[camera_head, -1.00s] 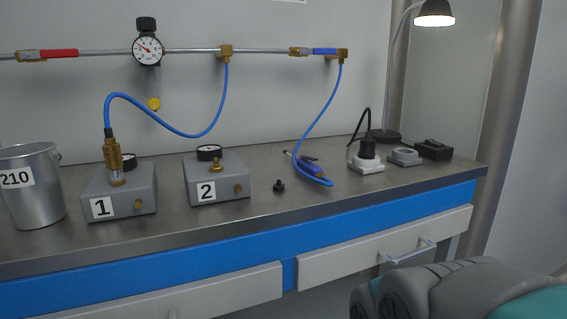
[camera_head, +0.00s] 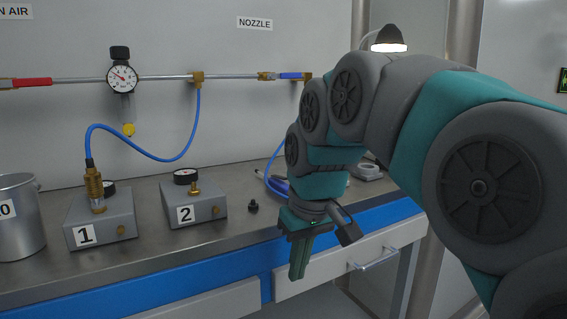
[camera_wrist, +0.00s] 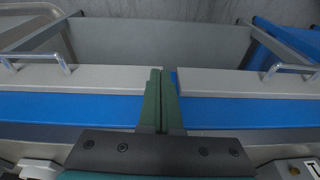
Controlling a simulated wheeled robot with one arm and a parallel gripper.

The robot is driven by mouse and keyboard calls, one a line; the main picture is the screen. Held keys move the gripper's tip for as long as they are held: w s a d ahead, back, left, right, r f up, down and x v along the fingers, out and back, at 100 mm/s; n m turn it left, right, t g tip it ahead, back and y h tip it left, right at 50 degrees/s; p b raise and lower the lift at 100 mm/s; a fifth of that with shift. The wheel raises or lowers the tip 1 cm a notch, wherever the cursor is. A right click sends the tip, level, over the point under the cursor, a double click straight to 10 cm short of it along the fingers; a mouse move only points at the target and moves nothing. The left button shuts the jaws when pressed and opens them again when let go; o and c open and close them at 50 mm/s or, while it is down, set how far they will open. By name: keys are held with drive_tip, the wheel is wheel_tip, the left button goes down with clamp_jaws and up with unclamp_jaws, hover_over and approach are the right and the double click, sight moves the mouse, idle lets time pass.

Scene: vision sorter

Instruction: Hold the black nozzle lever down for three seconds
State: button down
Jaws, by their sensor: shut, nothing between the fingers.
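The blue air nozzle (camera_head: 279,187) lies on the bench with its blue hose looping beside it. My arm covers most of it in the head view, and its black lever cannot be made out. My gripper (camera_head: 298,276) points down in front of the bench's front edge, near the drawers, apart from the nozzle. Its green fingers are shut together with nothing between them. In the wrist view the shut fingers (camera_wrist: 161,76) show against the drawer fronts, and the nozzle is not seen there.
Box 1 (camera_head: 101,222), box 2 (camera_head: 193,209) and a small black knob (camera_head: 253,206) stand on the bench left of my arm. A metal bucket (camera_head: 18,225) is at far left. A drawer handle (camera_head: 373,259) sticks out below. A lamp (camera_head: 389,40) stands behind my arm.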

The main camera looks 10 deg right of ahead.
sight(279, 177)
drive_tip(key=w+r, duration=0.3)
drive_tip(key=r, duration=0.1)
drive_tip(key=w+r+t+p, duration=0.1)
drive_tip(key=w+r, duration=0.2)
drive_tip(key=r, duration=0.1)
drive_tip(key=w+d+r+t, duration=0.1)
drive_tip(key=w+r, duration=0.2)
drive_tip(key=r, duration=0.1)
drive_tip(key=shift+w+r+n+y+p, duration=0.1)
drive_tip(key=shift+r+n+y+p, duration=0.2)
drive_tip(key=shift+r+y, duration=0.1)
drive_tip(key=w+d+r+t, duration=0.1)
drive_tip(key=w+d+r, duration=0.1)
drive_tip(key=r, duration=0.3)
drive_tip(key=w+d+r+t+p, duration=0.1)
drive_tip(key=w+d+r, duration=0.1)
drive_tip(key=r, duration=0.3)
drive_tip(key=shift+w+r+t+p, duration=0.3)
drive_tip(key=shift+w, duration=0.55)
drive_tip(key=shift+a+f, duration=0.1)
